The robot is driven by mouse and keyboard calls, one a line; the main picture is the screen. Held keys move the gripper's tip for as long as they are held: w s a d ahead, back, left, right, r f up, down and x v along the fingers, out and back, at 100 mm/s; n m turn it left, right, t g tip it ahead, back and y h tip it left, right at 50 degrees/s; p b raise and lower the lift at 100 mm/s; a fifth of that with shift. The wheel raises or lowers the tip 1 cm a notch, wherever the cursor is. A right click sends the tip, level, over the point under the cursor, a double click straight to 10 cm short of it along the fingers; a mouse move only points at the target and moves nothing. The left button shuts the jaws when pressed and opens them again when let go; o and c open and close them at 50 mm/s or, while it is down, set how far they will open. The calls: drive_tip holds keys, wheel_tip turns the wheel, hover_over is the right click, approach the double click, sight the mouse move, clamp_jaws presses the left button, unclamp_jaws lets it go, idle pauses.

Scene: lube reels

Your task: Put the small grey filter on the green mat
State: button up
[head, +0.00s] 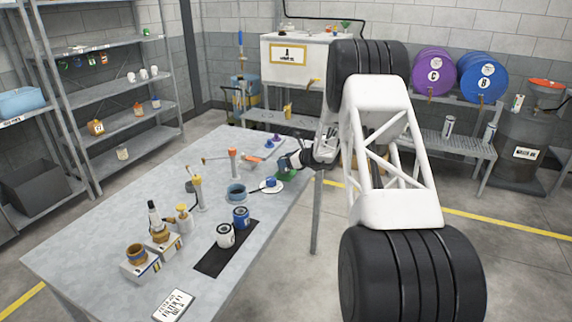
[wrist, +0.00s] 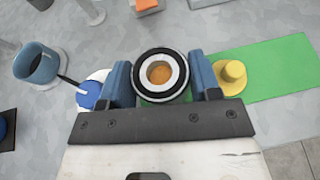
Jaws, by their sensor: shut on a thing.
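My gripper (wrist: 161,88) is shut on a round filter (wrist: 161,60), held between its two blue fingers. From above I see the filter's black outer ring, a pale inner ring and an orange-brown centre. I cannot tell whether the filter touches the mat.
A yellow flanged piece (wrist: 231,76) stands on the mat, close to the right finger. A blue item (wrist: 90,94) on a white disc is close to the left finger. A blue cup (wrist: 38,63) is farther left.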

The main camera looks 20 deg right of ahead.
drive_tip(key=shift+f, duration=0.7)
drive_tip(key=shift+f, duration=0.1)
drive_tip(key=o, duration=1.1)
drive_tip(key=shift+c, duration=0.2)
drive_tip(key=shift+s+d+r, duration=0.3)
drive_tip(key=shift+s, duration=0.05)
drive_tip(key=v, duration=1.1)
drive_tip(key=shift+d, duration=0.1)
